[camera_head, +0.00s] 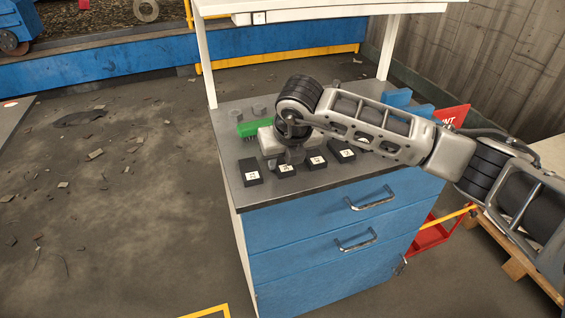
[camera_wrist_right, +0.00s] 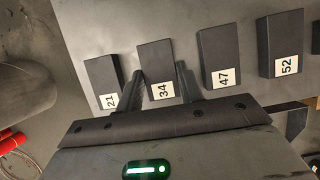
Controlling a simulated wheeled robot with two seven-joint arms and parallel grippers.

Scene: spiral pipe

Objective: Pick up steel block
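Several dark blocks with white number labels stand in a row on the grey bench top (camera_head: 228,150). In the right wrist view they are block 21 (camera_wrist_right: 102,76), block 34 (camera_wrist_right: 155,62), block 47 (camera_wrist_right: 218,52) and block 52 (camera_wrist_right: 280,40). My right gripper (camera_head: 294,156) is over the row, near the second block from the left (camera_head: 286,170). In the right wrist view its open fingers (camera_wrist_right: 160,84) appear on either side of block 34; I cannot tell whether they touch it. No label names the steel block. My left gripper is not in view.
A green item (camera_head: 253,128) and a pale box (camera_head: 269,142) sit behind the row, close to my right wrist. Blue drawers with handles (camera_head: 371,198) are below the bench top.

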